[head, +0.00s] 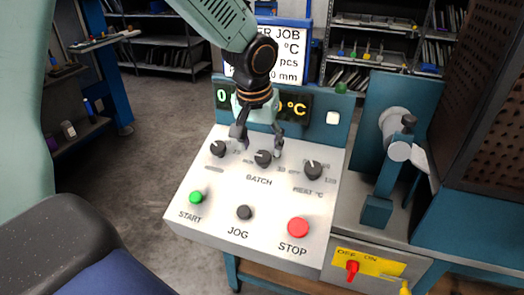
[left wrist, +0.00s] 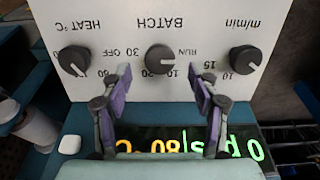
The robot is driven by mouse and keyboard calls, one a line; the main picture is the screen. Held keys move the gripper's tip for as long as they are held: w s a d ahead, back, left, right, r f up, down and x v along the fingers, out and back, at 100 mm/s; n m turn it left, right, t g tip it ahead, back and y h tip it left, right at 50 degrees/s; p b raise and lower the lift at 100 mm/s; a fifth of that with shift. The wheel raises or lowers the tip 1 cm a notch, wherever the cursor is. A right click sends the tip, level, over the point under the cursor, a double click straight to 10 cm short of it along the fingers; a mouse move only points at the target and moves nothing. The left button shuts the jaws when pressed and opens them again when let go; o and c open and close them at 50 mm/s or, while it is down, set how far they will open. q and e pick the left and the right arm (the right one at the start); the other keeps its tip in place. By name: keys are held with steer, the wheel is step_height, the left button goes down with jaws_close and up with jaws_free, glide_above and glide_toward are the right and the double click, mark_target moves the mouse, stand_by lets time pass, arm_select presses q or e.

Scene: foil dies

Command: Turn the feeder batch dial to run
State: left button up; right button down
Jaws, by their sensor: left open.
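The batch dial (head: 263,158) is a black round knob in the middle of the white sloped panel, above the word BATCH. In the left wrist view, which shows the panel upside down, the batch dial (left wrist: 160,59) has a pale pointer line toward the right side, where the RUN mark (left wrist: 189,52) is. I cannot tell whether it sits exactly on RUN. My left gripper (head: 258,141) is open and just above the dial. In the left wrist view, my left gripper's (left wrist: 158,92) purple-padded fingers are spread wide, apart from the dial. My right gripper is not in view.
Similar knobs stand at left (head: 218,148) and right (head: 313,169) of the batch dial. Below are a green START button (head: 196,197), a black JOG button (head: 244,212) and a red STOP button (head: 298,228). A lit display (head: 222,98) stands behind. A red switch (head: 352,268) is lower right.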

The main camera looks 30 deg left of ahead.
arm_select(q)
steer(key=v, duration=0.8)
steer(key=shift+r, duration=0.25)
steer(key=shift+f, duration=0.1)
